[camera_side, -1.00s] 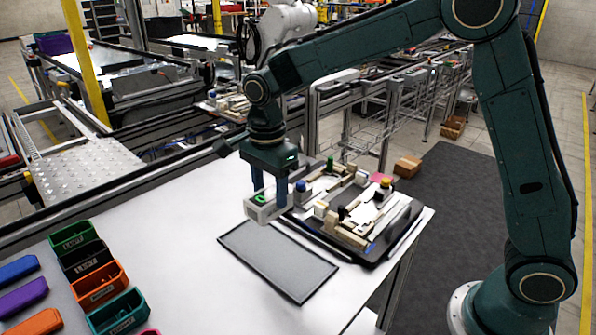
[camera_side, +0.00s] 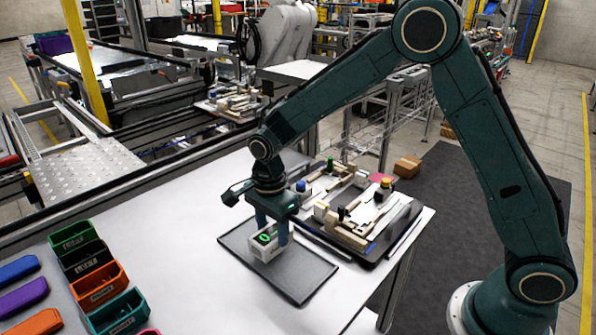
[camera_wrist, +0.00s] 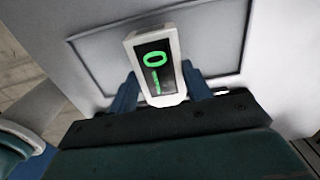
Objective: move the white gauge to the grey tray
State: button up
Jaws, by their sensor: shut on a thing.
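The white gauge (camera_side: 268,247) is a small white box with a dark face and green digits. My gripper (camera_side: 270,233) is shut on it, one blue finger on each side. The gauge is over the upper left part of the grey tray (camera_side: 305,275), a flat dark-grey panel with a raised rim on the white table. Whether the gauge touches the tray or hangs just above it, I cannot tell. In the wrist view the gauge (camera_wrist: 158,68) sits between the blue fingers, with the tray (camera_wrist: 215,40) behind it.
A black pallet fixture (camera_side: 385,245) with wooden blocks and coloured knobs stands right behind the tray. Green, black, orange and teal bins (camera_side: 98,285) stand at the left. The white table (camera_side: 170,240) is clear between the bins and the tray.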

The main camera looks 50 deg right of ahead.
aim_at(272, 233)
jog(key=shift+f, duration=1.15)
jog(key=shift+f, duration=0.15)
jog(key=o, duration=1.2)
jog(key=shift+c, duration=0.2)
notch_tip(272, 233, up, 12)
jog(key=shift+r, duration=0.2)
